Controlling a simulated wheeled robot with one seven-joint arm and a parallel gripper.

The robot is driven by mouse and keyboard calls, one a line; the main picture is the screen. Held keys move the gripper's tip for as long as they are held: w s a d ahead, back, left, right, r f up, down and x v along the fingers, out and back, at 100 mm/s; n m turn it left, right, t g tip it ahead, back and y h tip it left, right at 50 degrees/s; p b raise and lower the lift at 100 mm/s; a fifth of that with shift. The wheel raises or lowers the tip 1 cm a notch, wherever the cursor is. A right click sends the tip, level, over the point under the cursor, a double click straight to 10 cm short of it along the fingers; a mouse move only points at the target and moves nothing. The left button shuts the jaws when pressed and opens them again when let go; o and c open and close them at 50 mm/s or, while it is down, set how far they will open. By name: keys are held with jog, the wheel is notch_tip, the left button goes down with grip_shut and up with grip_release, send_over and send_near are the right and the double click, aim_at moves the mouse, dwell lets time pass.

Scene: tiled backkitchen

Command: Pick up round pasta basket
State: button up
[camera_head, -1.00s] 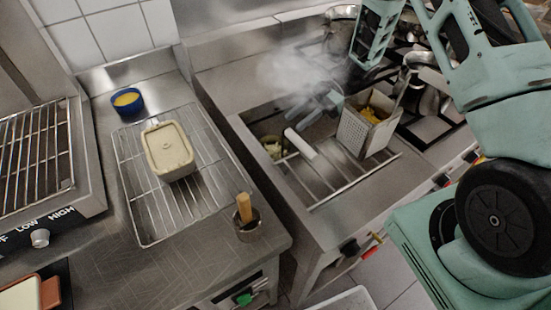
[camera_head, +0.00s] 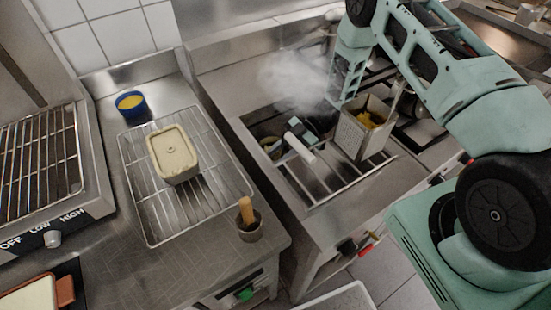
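The round pasta basket (camera_head: 270,143) sits low in the cooker well at its left end, with pale green food inside. Its white handle (camera_head: 301,149) slants up and toward the front right. My gripper (camera_head: 291,139) is down in the well, right beside the basket and behind the handle. Its fingers are small, dark and partly hidden by the handle and steam. I cannot tell whether they touch the basket or how far apart they are.
A square perforated basket (camera_head: 362,130) with yellow pasta stands right of my gripper, close to my forearm. Steam (camera_head: 295,80) rises behind. The cooker's metal rim (camera_head: 262,168) borders the well. A lidded tub (camera_head: 173,153) stands on the left rack.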

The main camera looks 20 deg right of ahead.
jog(key=shift+s+a+f, duration=0.1)
jog(key=shift+a+f, duration=0.15)
jog(key=shift+a, duration=0.3)
grip_shut()
dwell(1.0)
